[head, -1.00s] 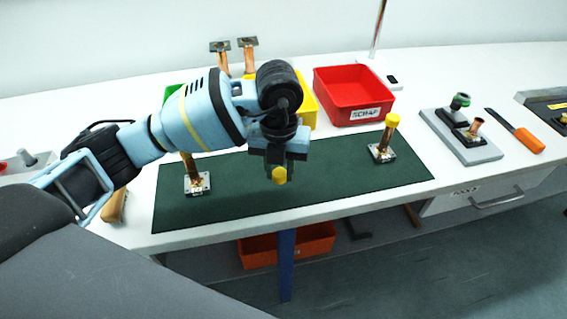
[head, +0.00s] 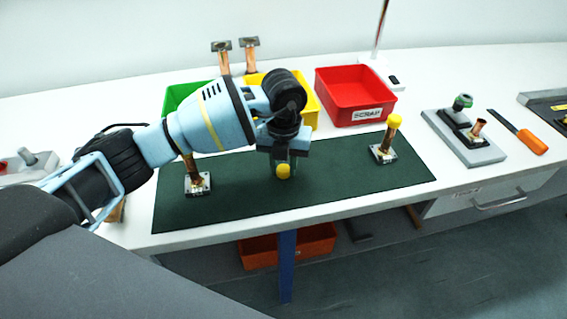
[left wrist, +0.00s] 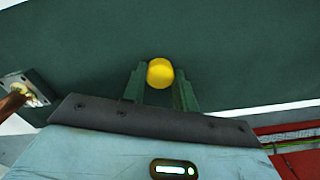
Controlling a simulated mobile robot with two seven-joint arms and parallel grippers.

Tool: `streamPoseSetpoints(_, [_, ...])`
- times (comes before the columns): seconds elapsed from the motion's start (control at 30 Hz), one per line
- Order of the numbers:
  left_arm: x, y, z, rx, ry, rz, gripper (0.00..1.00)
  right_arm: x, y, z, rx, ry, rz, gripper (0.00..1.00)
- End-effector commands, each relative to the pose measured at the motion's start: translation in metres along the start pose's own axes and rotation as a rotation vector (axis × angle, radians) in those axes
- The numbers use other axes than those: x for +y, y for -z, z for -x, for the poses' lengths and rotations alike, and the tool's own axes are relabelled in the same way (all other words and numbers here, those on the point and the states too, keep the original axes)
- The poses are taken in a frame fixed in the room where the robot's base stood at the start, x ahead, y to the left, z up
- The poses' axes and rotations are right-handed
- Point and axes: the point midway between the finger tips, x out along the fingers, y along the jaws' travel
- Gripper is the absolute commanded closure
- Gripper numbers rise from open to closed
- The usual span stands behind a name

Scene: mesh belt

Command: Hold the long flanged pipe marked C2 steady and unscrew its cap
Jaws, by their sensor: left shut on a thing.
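My left gripper (head: 284,160) is shut on a yellow cap (head: 283,172) above the green mat, between two flanged pipes. The cap sits between its fingertips in the left wrist view (left wrist: 160,72), and no pipe shows attached to it. The left copper flanged pipe (head: 190,166) stands upright on the mat; my arm hides its top. It also shows at the left edge of the left wrist view (left wrist: 14,102). The right copper flanged pipe (head: 384,143) stands upright with a yellow cap (head: 394,121) on top. I cannot read a C2 mark. My right gripper is not in view.
The dark green mat (head: 330,185) has free room around the gripper. Behind it stand a green bin (head: 175,95), a yellow bin (head: 312,110) and a red SCRAP bin (head: 350,88). A grey fixture (head: 465,145) and an orange-handled tool (head: 530,141) lie at the right.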

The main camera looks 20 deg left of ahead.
Motion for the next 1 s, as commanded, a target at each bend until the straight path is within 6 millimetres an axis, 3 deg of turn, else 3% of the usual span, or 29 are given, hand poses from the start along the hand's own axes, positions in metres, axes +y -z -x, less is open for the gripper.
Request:
streamPoseSetpoints(0.27, [0.0,0.0,-0.002,-0.001,0.0,0.0,0.99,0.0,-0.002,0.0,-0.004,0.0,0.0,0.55])
streamPoseSetpoints(0.3, [0.0,0.0,-0.003,-0.001,0.0,0.0,0.7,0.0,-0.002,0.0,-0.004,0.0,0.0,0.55])
streamPoseSetpoints(0.47, [0.0,0.0,-0.003,-0.001,0.0,0.0,0.5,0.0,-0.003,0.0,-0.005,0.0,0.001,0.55])
streamPoseSetpoints(0.77, [0.0,0.0,-0.001,-0.001,0.0,0.0,0.5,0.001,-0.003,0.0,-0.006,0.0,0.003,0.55])
streamPoseSetpoints(1.0, [0.0,-0.001,0.026,-0.005,0.001,-0.001,0.5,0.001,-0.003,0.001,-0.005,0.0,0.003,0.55])
